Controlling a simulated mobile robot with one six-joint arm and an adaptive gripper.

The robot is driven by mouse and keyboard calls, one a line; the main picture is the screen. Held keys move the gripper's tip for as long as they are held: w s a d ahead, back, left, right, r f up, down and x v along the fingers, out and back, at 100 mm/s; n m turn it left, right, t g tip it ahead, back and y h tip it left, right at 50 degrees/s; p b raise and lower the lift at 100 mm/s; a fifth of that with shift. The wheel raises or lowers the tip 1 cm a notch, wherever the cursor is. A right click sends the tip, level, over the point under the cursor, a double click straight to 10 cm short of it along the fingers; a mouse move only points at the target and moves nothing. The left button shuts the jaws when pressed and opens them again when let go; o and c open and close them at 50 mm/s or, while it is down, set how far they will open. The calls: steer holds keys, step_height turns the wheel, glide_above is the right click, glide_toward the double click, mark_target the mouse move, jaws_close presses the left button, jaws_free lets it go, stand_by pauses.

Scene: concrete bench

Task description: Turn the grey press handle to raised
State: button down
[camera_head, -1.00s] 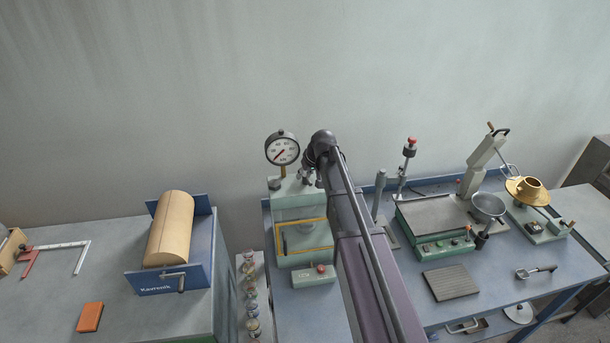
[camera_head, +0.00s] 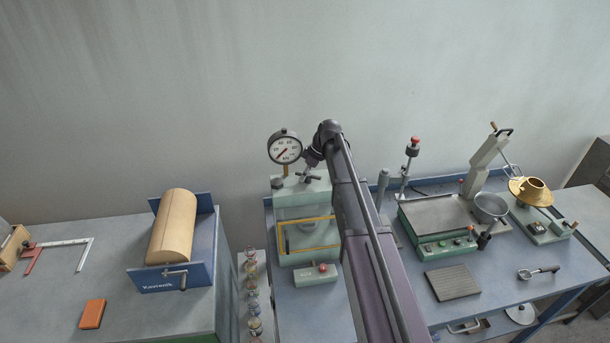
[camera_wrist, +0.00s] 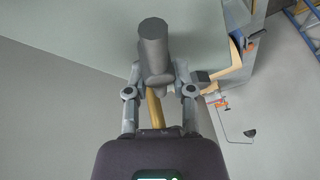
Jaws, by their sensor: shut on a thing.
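The press is a pale green machine (camera_head: 303,199) with a dial gauge (camera_head: 284,147) on its top, left of the centre of the head view. My gripper (camera_head: 308,167) is at the top of the press, just right of the gauge. In the wrist view my gripper (camera_wrist: 160,80) is closed around the grey press handle (camera_wrist: 153,45), a grey cylinder that sticks out past the fingertips. A brass rod (camera_wrist: 155,108) shows between the fingers. In the head view the handle is small, and its exact tilt is hard to make out beside my gripper.
A tan drum in a blue cradle (camera_head: 160,280) is on the left bench. Several machines, including a green-based plate unit (camera_head: 434,220), stand to the right.

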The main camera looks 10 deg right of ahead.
steer(key=shift+s+n, duration=0.15)
steer(key=shift+n, duration=0.35)
steer(key=c, duration=0.5)
jaws_free()
steer(key=shift+f, duration=0.1)
steer(key=shift+m, duration=0.4)
